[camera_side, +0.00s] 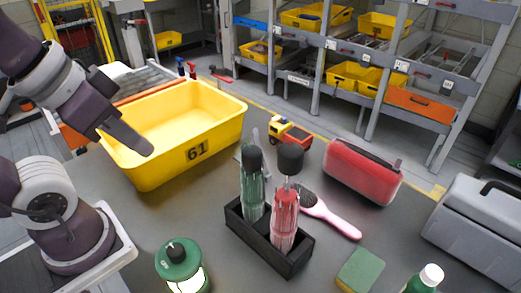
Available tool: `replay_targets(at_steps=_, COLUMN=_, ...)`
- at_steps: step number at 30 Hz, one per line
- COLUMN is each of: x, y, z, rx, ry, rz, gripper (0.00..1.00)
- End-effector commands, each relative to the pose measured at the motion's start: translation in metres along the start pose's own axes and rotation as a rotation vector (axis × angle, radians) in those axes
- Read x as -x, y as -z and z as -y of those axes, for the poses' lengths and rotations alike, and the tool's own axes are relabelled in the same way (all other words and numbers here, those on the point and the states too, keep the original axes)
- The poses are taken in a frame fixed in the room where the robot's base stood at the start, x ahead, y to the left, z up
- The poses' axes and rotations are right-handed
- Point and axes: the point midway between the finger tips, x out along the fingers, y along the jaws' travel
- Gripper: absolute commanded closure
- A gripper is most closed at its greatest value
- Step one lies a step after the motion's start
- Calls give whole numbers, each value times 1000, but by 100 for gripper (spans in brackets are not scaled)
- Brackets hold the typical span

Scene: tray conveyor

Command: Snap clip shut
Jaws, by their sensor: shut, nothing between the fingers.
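My gripper (146,150) is shut and empty. It is at the left, in front of the yellow bin (225,110) marked 61, and its tip overlaps the bin's near left wall in the picture. I cannot tell whether it touches the bin. No clip can be made out clearly. A grey lidded box (478,232) stands at the right edge, partly cut off, and a red case (362,172) lies left of it. My gripper is far from both.
A black holder (268,250) with a green bottle (252,190) and a red bottle (285,215) stands centrally. Nearby are a pink brush (335,218), toy truck (290,132), green lantern (180,265), sponge (360,270) and white-capped bottle (428,278). Shelves line the back.

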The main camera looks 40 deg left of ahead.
Motion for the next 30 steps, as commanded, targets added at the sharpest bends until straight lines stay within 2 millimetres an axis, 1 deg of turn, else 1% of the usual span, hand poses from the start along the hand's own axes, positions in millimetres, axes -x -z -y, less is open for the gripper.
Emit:
replay_targets(at_steps=2, x=0, y=5, z=1, rx=-1, ry=5, rz=8, gripper=100)
replay_targets(at_steps=4, x=0, y=20, z=3, rx=-2, ry=20, rz=32, gripper=100)
replay_targets(at_steps=5, x=-2, y=29, z=4, rx=-4, ry=31, rz=47, gripper=100)
replay_targets(at_steps=8, x=-13, y=73, z=7, rx=-9, ry=89, rz=100, gripper=100)
replay_targets(at_steps=9, x=-22, y=93, z=6, rx=-10, ry=119, rz=118, gripper=100)
replay_targets(at_steps=11, x=-38, y=121, z=3, rx=-12, ry=167, rz=138, gripper=100)
replay_targets(at_steps=12, x=-51, y=139, z=0, rx=-15, ry=199, rz=146, gripper=100)
replay_targets(at_steps=14, x=-72, y=162, z=-7, rx=-19, ry=247, rz=153, gripper=100)
replay_targets(at_steps=15, x=-86, y=176, z=-13, rx=-21, ry=275, rz=152, gripper=100)
replay_targets(at_steps=18, x=-116, y=200, z=-25, rx=-25, ry=336, rz=143, gripper=100)
replay_targets(at_steps=21, x=-137, y=213, z=-35, rx=-26, ry=374, rz=131, gripper=100)
replay_targets(at_steps=23, x=-144, y=217, z=-38, rx=-26, ry=387, rz=126, gripper=100)
replay_targets(at_steps=26, x=-148, y=220, z=-40, rx=-24, ry=395, rz=122, gripper=100)
replay_targets(at_steps=30, x=-148, y=220, z=-40, rx=-23, ry=394, rz=122, gripper=100)
